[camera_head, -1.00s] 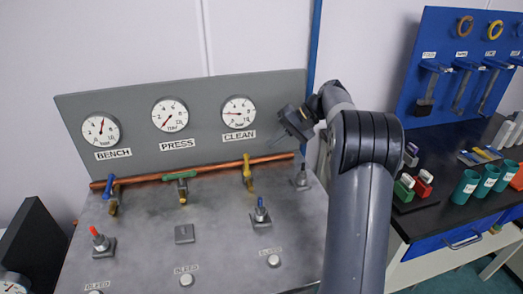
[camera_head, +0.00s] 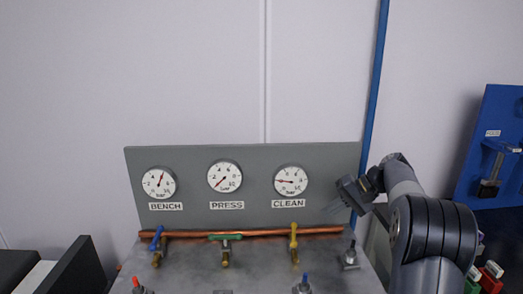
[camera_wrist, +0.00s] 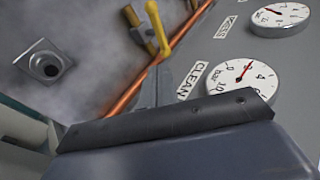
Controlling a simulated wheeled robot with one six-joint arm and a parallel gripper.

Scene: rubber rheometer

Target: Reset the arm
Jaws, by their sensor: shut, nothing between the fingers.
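My gripper (camera_head: 334,206) hangs in front of the grey gauge panel (camera_head: 255,157), at the right of the CLEAN gauge (camera_head: 291,181). Its fingers are shut and empty, though faint and blurred in the head view. My arm comes in from the lower right and bends toward the panel. In the wrist view, the CLEAN gauge (camera_wrist: 242,77) is close, and the yellow-handled valve (camera_wrist: 157,28) on the copper pipe is above the dark gripper body.
The PRESS gauge (camera_head: 225,176) and BENCH gauge (camera_head: 159,183) sit further left. Blue (camera_head: 157,238), green (camera_head: 225,237) and yellow (camera_head: 294,236) valve handles line the copper pipe (camera_head: 185,234). A blue tool board (camera_head: 487,150) is at the right. The wall above is clear.

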